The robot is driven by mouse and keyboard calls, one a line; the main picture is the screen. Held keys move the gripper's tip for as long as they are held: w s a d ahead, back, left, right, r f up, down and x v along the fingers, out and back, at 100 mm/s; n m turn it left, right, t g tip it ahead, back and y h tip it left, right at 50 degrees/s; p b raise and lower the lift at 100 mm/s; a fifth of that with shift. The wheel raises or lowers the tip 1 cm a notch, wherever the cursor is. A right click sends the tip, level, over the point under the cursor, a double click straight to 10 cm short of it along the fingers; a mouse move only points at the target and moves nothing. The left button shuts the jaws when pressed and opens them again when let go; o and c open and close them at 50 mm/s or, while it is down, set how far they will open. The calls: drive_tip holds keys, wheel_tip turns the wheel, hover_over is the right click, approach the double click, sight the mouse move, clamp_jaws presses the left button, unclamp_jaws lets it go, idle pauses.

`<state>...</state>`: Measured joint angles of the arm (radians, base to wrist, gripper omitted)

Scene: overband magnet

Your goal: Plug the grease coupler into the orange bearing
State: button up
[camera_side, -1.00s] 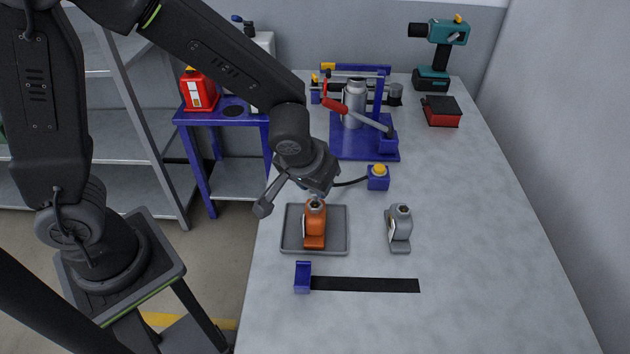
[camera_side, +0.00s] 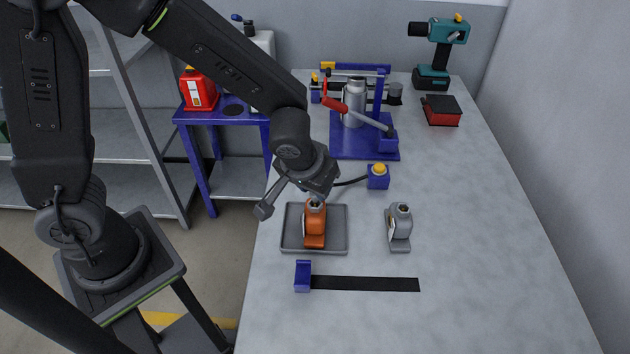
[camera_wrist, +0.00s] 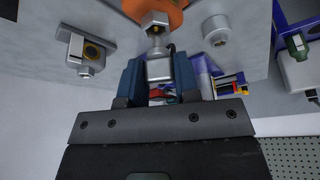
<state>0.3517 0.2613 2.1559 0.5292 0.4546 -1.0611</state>
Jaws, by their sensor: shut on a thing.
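The orange bearing (camera_side: 315,222) stands upright on a grey tray (camera_side: 338,240) near the bench's left edge. Its orange body (camera_wrist: 172,16) is at the top of the wrist view, with a metal fitting (camera_wrist: 155,22) facing me. My gripper (camera_side: 318,192) is right above the bearing in the side view. In the wrist view its blue fingers (camera_wrist: 160,78) are shut on the grey metal grease coupler (camera_wrist: 159,69). The coupler is close to the fitting and roughly lined up with it. I cannot tell whether they touch. In the side view the coupler is mostly hidden by my gripper.
A grey bearing (camera_side: 400,225) stands to the right of the tray. A blue block (camera_side: 303,277) with a black strip (camera_side: 365,284) lies in front. A blue box with a yellow button (camera_side: 378,178) and a blue press (camera_side: 365,140) are behind. The bench's right side is clear.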

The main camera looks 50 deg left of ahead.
drive_tip(key=shift+f, duration=0.85)
drive_tip(key=o, duration=1)
drive_tip(key=v, duration=1.4)
drive_tip(key=shift+s+a, duration=0.1)
drive_tip(key=s+a+r+m+t+h, duration=0.1)
drive_tip(key=s+a+r+m, duration=0.2)
drive_tip(key=s+a, duration=0.6)
wheel_tip(320, 180, up, 2)
drive_tip(key=shift+s+a+r, duration=0.15)
drive_tip(key=shift+s+a, duration=0.2)
drive_tip(key=shift+s, duration=0.1)
